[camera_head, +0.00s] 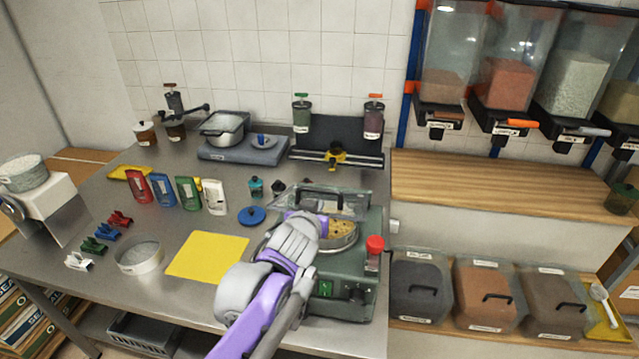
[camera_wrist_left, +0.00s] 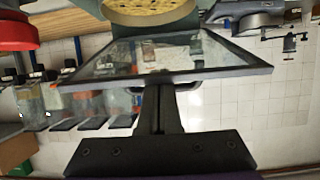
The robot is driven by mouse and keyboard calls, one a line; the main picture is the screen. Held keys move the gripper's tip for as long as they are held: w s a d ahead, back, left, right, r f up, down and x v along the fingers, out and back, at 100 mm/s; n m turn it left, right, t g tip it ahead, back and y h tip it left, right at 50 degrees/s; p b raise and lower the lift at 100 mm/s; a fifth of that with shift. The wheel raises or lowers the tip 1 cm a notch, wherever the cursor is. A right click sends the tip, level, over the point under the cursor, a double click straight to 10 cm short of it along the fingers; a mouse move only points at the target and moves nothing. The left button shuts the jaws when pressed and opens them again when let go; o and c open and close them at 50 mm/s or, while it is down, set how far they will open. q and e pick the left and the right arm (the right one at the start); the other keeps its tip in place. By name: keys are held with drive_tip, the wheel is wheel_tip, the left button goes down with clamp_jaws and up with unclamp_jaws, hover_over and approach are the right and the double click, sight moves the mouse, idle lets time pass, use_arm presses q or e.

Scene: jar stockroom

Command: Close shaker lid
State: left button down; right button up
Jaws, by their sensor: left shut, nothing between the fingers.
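The green sieve shaker (camera_head: 345,305) stands at the right end of the steel table. Its clear, dark-framed lid (camera_head: 350,200) is open, raised at the back of the machine. The lid also shows in the left wrist view (camera_wrist_left: 225,58), large and close. A round sieve with tan, speckled contents (camera_head: 345,231) sits in the shaker, partly behind my left arm. My left gripper (camera_wrist_left: 160,86) is shut and empty, its tips at the lid's frame edge; I cannot tell if they touch it. In the head view, my purple and grey wrist mostly hides the fingers. My right gripper is not in view.
A red knob (camera_head: 375,244) stands up at the shaker's right front. A blue lid (camera_head: 252,216), yellow mat (camera_head: 207,256) and white ring sieve (camera_head: 139,257) lie to the left. Coloured packets stand farther back. Wall dispensers (camera_head: 510,70) hang at right.

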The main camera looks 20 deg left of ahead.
use_arm(q)
drive_tip(key=shift+s+d+f+b, duration=0.1)
drive_tip(key=shift+s+f, duration=0.2)
drive_tip(key=shift+f, duration=0.6)
drive_tip(key=shift+s+d+f+b, duration=0.15)
drive_tip(key=shift+s+f, duration=0.15)
drive_tip(key=shift+f, duration=0.6)
drive_tip(key=shift+s+f+b, duration=0.1)
drive_tip(key=shift+s+f, duration=0.2)
drive_tip(key=shift+f, duration=0.6)
